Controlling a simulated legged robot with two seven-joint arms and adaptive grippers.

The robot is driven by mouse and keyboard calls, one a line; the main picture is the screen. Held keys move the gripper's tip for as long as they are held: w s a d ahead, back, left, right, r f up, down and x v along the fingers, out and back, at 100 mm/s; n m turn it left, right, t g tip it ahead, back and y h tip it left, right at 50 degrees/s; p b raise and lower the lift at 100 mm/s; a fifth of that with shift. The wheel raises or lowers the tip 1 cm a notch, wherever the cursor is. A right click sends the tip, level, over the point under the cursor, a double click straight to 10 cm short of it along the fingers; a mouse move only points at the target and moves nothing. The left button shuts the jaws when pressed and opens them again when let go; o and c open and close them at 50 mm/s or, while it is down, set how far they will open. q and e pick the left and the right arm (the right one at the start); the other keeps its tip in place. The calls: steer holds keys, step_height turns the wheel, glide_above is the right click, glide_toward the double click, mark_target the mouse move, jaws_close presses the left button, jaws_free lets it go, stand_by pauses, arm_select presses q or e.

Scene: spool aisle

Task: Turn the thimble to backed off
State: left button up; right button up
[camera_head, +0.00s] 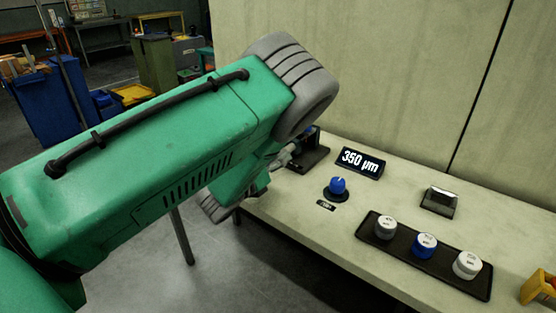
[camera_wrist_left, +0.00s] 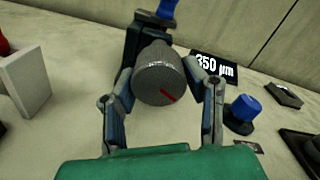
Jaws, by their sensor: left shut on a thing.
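The thimble (camera_wrist_left: 160,74) is a grey knurled cylinder with a red line on its end face, seen in the left wrist view. The line lies low and right of the face's middle, slanting. My left gripper (camera_wrist_left: 161,84) has one finger on each side of the thimble and is shut on it. Behind it stands a dark holder (camera_wrist_left: 134,42) with a blue part (camera_wrist_left: 166,8) at its top. In the head view my green left arm hides the thimble; the black holder (camera_head: 312,157) shows past it. A display (camera_head: 361,162) reads 350 µm. My right gripper is not in view.
On the pale bench (camera_head: 300,207), a blue knob (camera_head: 337,186) sits on a black base before the display. A black tray (camera_head: 455,277) holds two white-topped pieces and a blue one. A small dark block (camera_head: 438,201) and a yellow box (camera_head: 540,291) stand right. A wall rises behind.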

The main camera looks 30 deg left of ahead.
arm_select(q)
steer(key=n, duration=0.5)
steer(key=shift+n, duration=0.4)
steer(key=n+p, duration=0.1)
steer(key=n, duration=0.4)
steer(key=shift+r+p, duration=0.1)
steer(key=shift+p, duration=0.2)
steer(key=n+p, duration=0.1)
steer(key=n, duration=0.4)
steer(key=shift+s+n, duration=0.1)
steer(key=shift+n, duration=0.3)
steer(key=shift+n+p, duration=0.45)
steer(key=shift+n, duration=1.85)
steer(key=o, duration=1.2)
steer(key=shift+c, duration=0.2)
steer(key=shift+a, duration=0.1)
